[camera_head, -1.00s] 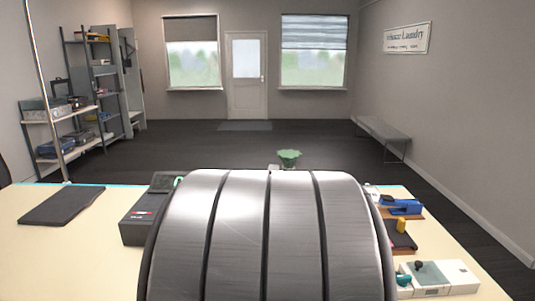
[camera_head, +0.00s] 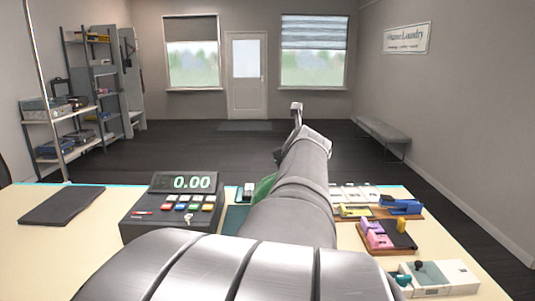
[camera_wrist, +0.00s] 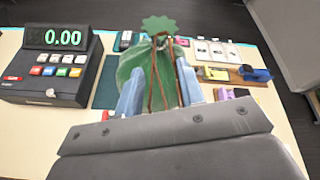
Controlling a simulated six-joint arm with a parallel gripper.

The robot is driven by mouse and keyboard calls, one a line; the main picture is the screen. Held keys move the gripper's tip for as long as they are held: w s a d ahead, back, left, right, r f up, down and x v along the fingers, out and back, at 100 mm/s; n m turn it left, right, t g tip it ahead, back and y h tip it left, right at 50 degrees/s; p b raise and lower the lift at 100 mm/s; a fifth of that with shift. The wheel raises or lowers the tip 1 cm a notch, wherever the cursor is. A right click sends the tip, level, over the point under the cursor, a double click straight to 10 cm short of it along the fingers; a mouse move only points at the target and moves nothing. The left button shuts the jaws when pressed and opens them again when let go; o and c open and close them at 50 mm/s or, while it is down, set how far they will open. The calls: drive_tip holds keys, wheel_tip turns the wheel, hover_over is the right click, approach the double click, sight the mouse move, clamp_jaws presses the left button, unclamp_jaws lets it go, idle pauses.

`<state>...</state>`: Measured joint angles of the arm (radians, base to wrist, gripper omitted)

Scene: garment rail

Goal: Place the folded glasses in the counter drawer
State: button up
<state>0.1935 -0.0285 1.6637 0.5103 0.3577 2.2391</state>
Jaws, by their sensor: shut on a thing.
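In the wrist view my gripper (camera_wrist: 160,92) has its two blue-grey fingers on either side of a green, cloth-like pouch (camera_wrist: 133,62), shut on it. The pouch has a scalloped green top and thin brown strands running down its front. I cannot make out folded glasses as a separate thing in either view. In the head view only a green piece of the pouch (camera_head: 264,187) shows left of my arm; my arm hides the fingers. No counter drawer is visible.
A cash register (camera_head: 170,210) reading 0.00 stands left of my arm, beside a dark mat (camera_head: 62,206). On the right are a blue stapler-like item (camera_head: 402,206), a dark tray (camera_head: 400,238) with pink and yellow items, and a pale device (camera_head: 440,277). The counter's left front is clear.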

drive_tip(key=a+f, duration=0.3)
drive_tip(key=f, duration=0.6)
drive_tip(key=a+f, duration=0.4)
drive_tip(key=f, duration=0.5)
drive_tip(key=d+r, duration=0.2)
drive_tip(key=r, duration=0.4)
drive_tip(key=d+r, duration=0.2)
drive_tip(key=r, duration=0.4)
drive_tip(key=d+r, duration=0.3)
drive_tip(key=r, duration=0.3)
drive_tip(key=shift+d, duration=0.25)
drive_tip(key=d+f+m+g+h, duration=0.2)
drive_tip(key=d+f+m+h, duration=0.4)
drive_tip(key=d+f, duration=1.65)
drive_tip(key=w+a+f, duration=0.8)
drive_tip(key=w+a, duration=0.1)
drive_tip(key=shift+w+a+f, duration=0.2)
drive_tip(key=shift+f, duration=2.1)
